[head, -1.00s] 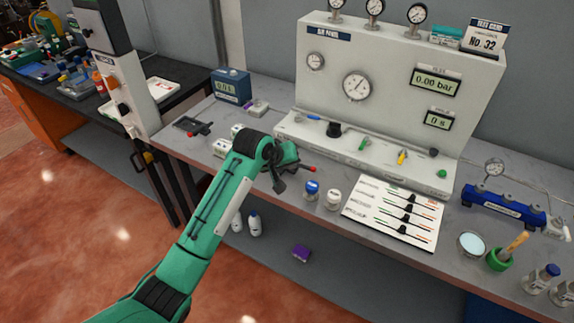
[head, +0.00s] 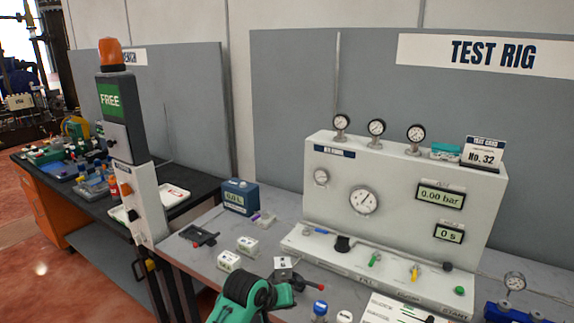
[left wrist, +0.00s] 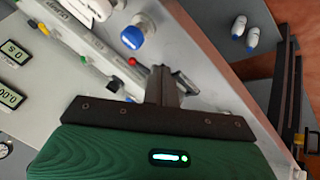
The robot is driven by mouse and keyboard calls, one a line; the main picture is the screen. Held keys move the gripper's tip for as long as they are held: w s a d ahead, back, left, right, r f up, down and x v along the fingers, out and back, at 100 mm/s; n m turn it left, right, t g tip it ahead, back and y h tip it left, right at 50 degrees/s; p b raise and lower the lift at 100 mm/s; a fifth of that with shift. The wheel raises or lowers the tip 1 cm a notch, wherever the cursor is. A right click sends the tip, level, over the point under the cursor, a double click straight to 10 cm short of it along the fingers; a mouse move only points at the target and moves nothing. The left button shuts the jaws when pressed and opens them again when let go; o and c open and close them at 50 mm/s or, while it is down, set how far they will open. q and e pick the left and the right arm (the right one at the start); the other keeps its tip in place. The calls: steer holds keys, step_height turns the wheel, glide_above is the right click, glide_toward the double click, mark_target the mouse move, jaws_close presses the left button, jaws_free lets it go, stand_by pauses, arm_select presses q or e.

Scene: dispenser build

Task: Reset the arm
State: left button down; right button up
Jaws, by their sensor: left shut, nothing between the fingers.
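My left gripper (head: 284,294) is at the bottom of the head view, at the front of the grey bench. Its green body and black wrist joint show there, but its fingertips are hard to make out. In the left wrist view its dark fingers (left wrist: 164,86) are together with nothing between them. Behind it in the head view stands a small white block (head: 283,265). A red-tipped black part (head: 321,287) lies just to its right; I cannot tell whether they touch. My right gripper is not in view.
The white test panel (head: 330,205) stands behind. The grey FREE post (head: 121,135) stands farther left.

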arm_select(q)
steer(key=s+a+f+y, duration=0.1)
steer(key=s+a+f, duration=0.45)
steer(key=s, duration=0.35)
steer(key=s+a+f+y, duration=0.1)
steer(key=s+a+f, duration=0.4)
steer(key=s, duration=0.4)
steer(key=s+a+r+m+g+y, duration=0.1)
steer(key=s+a, duration=0.5)
steer(key=s, duration=0.3)
steer(key=s+a+r+m+g+y, duration=0.1)
steer(key=s+a+y, duration=0.1)
steer(key=s+a, duration=0.6)
step_height(320, 180, down, 30)
steer(key=s+d+g, duration=0.1)
steer(key=s+d, duration=0.1)
steer(key=s+a+f, duration=0.1)
steer(key=s+f, duration=0.9)
steer(key=s+a+f+g, duration=0.1)
steer(key=s+a+f, duration=0.1)
steer(key=s+f, duration=0.7)
steer(key=shift+s+a+f+g, duration=0.25)
steer(key=shift+s+f+g, duration=0.1)
steer(key=shift+f, duration=0.45)
